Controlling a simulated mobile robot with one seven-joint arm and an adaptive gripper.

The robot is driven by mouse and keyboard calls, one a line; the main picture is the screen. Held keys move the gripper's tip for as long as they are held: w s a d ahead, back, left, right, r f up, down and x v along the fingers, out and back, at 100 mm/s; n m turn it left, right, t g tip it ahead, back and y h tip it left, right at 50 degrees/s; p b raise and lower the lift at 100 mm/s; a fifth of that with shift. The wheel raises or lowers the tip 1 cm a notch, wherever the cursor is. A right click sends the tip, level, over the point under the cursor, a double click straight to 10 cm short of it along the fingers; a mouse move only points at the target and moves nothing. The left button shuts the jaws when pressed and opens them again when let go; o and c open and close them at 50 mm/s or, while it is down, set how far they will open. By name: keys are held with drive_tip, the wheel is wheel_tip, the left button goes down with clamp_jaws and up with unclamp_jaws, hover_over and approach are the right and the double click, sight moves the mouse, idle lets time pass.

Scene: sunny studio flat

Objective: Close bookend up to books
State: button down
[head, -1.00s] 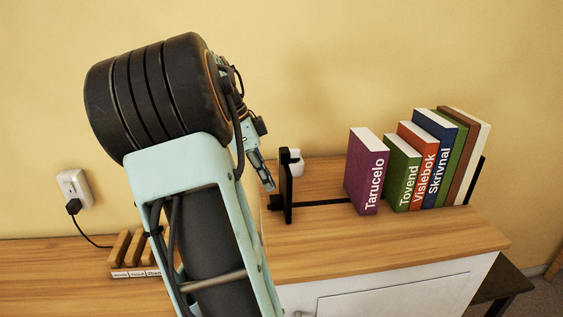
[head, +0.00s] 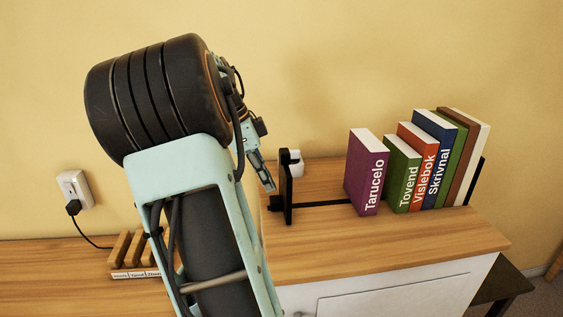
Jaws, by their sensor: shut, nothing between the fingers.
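The black bookend (head: 287,187) stands upright on the wooden cabinet top, on a thin black rail that runs right toward the books. A gap of bare rail lies between it and the purple book "Tarucelo" (head: 367,172), the leftmost of the row. Right of it stand the green "Tovend" (head: 401,173), the red "Vislebok" (head: 417,165), the blue "Skrivnal" (head: 433,158) and several more, up to a fixed black end (head: 476,182). My gripper (head: 269,186) is shut and empty, just left of the bookend; I cannot tell whether it touches it.
A white wall socket (head: 295,163) is behind the bookend. Another socket with a black plug (head: 74,190) is at the left. A slotted wooden holder (head: 135,273) with labels sits on the lower surface at left. The cabinet top in front of the books is clear.

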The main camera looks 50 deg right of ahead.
sight(356, 165)
drive_tip(key=shift+s+d, duration=1.2)
drive_tip(key=shift+d, duration=0.25)
drive_tip(key=shift+s+d, duration=1.25)
drive_tip(key=shift+d, duration=0.2)
drive_tip(key=shift+s+d, duration=1.2)
drive_tip(key=shift+d, duration=0.25)
drive_tip(key=shift+s+d+p, duration=0.3)
drive_tip(key=shift+s+d, duration=1)
drive_tip(key=shift+d, duration=0.2)
drive_tip(key=shift+s+d+p, duration=0.35)
drive_tip(key=shift+s+d, duration=0.95)
drive_tip(key=shift+d, duration=0.25)
drive_tip(key=shift+s+d+p, duration=0.3)
drive_tip(key=shift+s+d, duration=1)
drive_tip(key=shift+d, duration=0.2)
drive_tip(key=shift+w+a+r+p, duration=0.55)
drive_tip(key=shift+a+r+p, duration=0.05)
drive_tip(key=shift+r, duration=0.2)
drive_tip(key=shift+w+a+r+p, duration=0.5)
drive_tip(key=shift+a+r+p, duration=0.1)
drive_tip(key=shift+r, duration=0.15)
wheel_tip(356, 165, up, 9)
drive_tip(key=p, duration=0.7)
